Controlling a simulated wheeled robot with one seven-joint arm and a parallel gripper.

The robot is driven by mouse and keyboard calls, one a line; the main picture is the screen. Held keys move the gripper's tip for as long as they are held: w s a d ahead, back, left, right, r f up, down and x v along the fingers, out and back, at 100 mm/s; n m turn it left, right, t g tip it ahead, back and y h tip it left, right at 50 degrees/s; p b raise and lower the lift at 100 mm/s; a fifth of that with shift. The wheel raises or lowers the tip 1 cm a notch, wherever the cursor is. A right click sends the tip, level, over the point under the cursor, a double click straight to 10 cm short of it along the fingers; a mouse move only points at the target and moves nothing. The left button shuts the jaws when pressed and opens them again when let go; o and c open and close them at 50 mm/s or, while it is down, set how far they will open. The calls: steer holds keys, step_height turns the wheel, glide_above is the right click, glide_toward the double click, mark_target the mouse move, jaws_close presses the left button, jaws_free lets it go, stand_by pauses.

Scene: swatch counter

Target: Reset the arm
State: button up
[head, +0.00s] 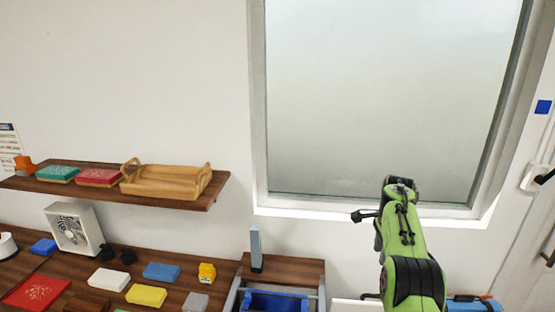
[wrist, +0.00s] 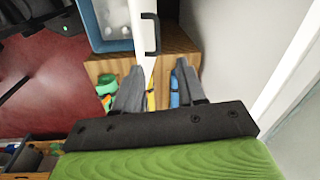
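My green and black arm rises at the lower right of the head view, in front of the window's lower right part. A small dark part juts left from its upper end; I cannot tell the finger opening there. In the wrist view my gripper (wrist: 159,66) shows two dark grey fingers spread apart with a gap between them. Nothing is held between them. Beyond the fingers is a wooden surface or cubby (wrist: 178,42) with small coloured items, below them in depth.
A wooden shelf (head: 60,186) carries a wooden tray (head: 165,182) and red and teal boxes. The counter below holds a fan (head: 73,229), coloured blocks and a yellow item (head: 207,272). A blue bin (head: 275,301) stands left of my arm. The window (head: 385,90) is behind it.

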steer(key=s+a+r+n+t+b, duration=0.1)
steer(key=s+a+r+n, duration=0.5)
steer(key=s, duration=0.3)
steer(key=s+a+r+n+t+b, duration=0.1)
steer(key=s+a+r+n, duration=0.3)
steer(key=s+a+r, duration=0.35)
steer(key=s+a+f+n+t, duration=0.1)
steer(key=s+a+f+n, duration=0.1)
steer(key=s, duration=0.5)
steer(key=s+a+f+n+b, duration=0.1)
steer(key=s+f+n, duration=0.2)
steer(key=s, duration=0.4)
steer(key=s+a+f+n+t, duration=0.1)
steer(key=s+a+f+n, duration=0.1)
steer(key=s, duration=0.5)
steer(key=shift+a+f+n+t+b, duration=0.35)
steer(key=shift+f+n, duration=0.15)
steer(key=shift+n, duration=0.4)
